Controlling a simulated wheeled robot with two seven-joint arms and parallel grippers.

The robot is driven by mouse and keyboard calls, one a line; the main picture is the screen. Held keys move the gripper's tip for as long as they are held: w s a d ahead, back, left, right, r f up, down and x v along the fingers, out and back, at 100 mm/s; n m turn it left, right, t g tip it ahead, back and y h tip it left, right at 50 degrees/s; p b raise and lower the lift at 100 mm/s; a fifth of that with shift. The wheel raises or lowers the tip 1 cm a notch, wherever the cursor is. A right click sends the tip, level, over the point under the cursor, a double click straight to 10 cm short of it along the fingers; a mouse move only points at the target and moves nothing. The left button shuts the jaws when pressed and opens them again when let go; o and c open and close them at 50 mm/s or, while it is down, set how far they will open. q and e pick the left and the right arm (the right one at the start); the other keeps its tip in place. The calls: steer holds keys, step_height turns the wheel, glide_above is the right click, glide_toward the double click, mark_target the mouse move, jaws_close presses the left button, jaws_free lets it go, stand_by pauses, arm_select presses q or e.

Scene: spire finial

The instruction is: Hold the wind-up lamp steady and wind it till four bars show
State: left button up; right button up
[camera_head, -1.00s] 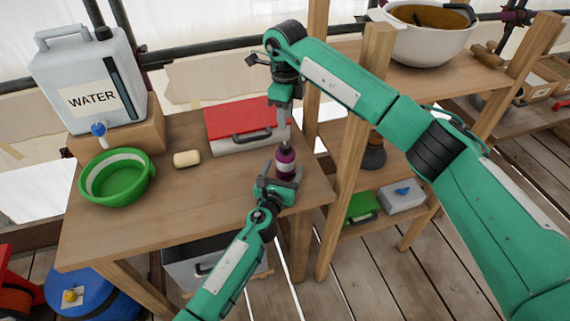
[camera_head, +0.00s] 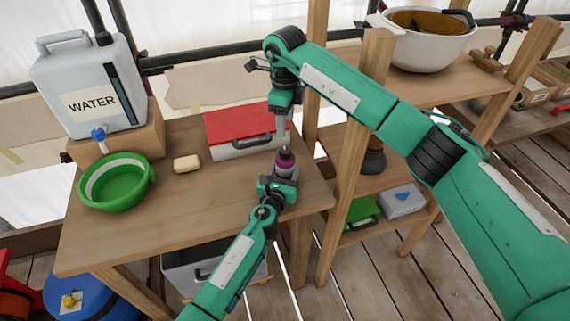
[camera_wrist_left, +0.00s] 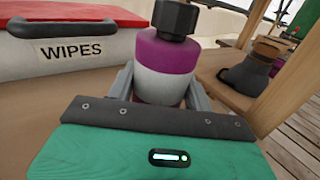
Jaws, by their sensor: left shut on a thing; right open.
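The wind-up lamp (camera_head: 286,163) stands upright near the table's right front edge, a purple and white cylinder with a black knob on top. It fills the upper middle of the left wrist view (camera_wrist_left: 166,68), where no bars show on the side facing me. My left gripper (camera_head: 281,182) is shut around the lamp's lower body, with a grey finger on each side. My right gripper (camera_head: 284,138) points down just above the knob and is open. A gap between its fingertips and the knob is too small to tell.
A red-lidded wipes box (camera_head: 240,130) sits close behind and left of the lamp. A bar of soap (camera_head: 186,164), a green basin (camera_head: 116,183) and a water container (camera_head: 90,85) are further left. A wooden shelf post (camera_head: 350,165) rises close on the right. The table's front middle is clear.

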steer(key=r+n+t, duration=0.1)
steer(key=n+t, duration=0.1)
steer(key=n, duration=0.4)
steer(key=n+t, duration=0.3)
steer(key=n, duration=1.4)
glide_toward(285, 150)
steer(key=x, duration=0.8)
steer(key=shift+w+f, duration=0.15)
steer(key=shift+f, duration=0.15)
steer(key=c, duration=1)
